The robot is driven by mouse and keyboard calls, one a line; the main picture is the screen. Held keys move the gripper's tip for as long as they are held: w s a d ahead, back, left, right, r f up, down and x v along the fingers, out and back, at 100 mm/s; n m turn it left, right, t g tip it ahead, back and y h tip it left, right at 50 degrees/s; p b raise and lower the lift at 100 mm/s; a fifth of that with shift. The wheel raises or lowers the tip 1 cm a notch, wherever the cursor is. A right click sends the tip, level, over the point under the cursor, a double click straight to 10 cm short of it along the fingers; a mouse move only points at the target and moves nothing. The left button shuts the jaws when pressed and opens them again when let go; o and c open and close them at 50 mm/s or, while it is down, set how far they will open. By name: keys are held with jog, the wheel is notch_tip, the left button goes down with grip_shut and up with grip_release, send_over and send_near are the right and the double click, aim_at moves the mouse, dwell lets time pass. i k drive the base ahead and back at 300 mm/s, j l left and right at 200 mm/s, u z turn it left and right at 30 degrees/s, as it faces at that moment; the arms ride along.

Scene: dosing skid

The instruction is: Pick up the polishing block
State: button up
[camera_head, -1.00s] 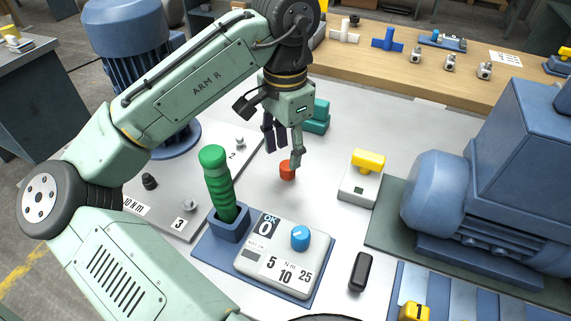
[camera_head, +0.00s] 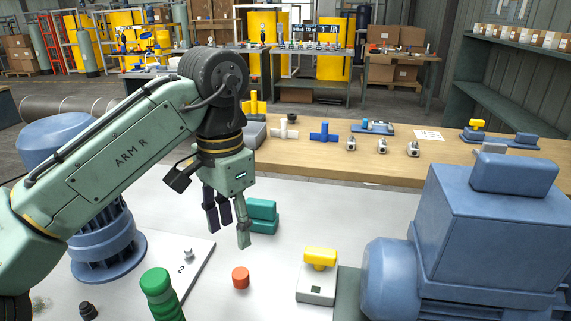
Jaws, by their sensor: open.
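No object is labelled as the polishing block. A two-tier teal block (camera_head: 262,208) stands on the pale bench top just right of and behind my gripper, partly hidden by a finger. I cannot tell for sure that it is the polishing block. My gripper (camera_head: 228,226) points down, open and empty, its dark fingers and one pale green finger spread. A small orange-red cylinder (camera_head: 240,278) stands on the bench just below the fingertips, with a gap between.
A grey box with a yellow handle (camera_head: 320,259) stands right of the cylinder, near a large blue motor unit (camera_head: 480,225). A green handle (camera_head: 158,289) rises at front left. A blue ribbed motor (camera_head: 105,245) stands left. A wooden table (camera_head: 330,165) with fittings lies behind.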

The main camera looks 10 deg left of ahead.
aim_at(263, 214)
jog(key=k+l, duration=0.2)
jog(key=k, duration=0.3)
jog(key=k+l, duration=0.2)
jog(key=k, duration=0.25)
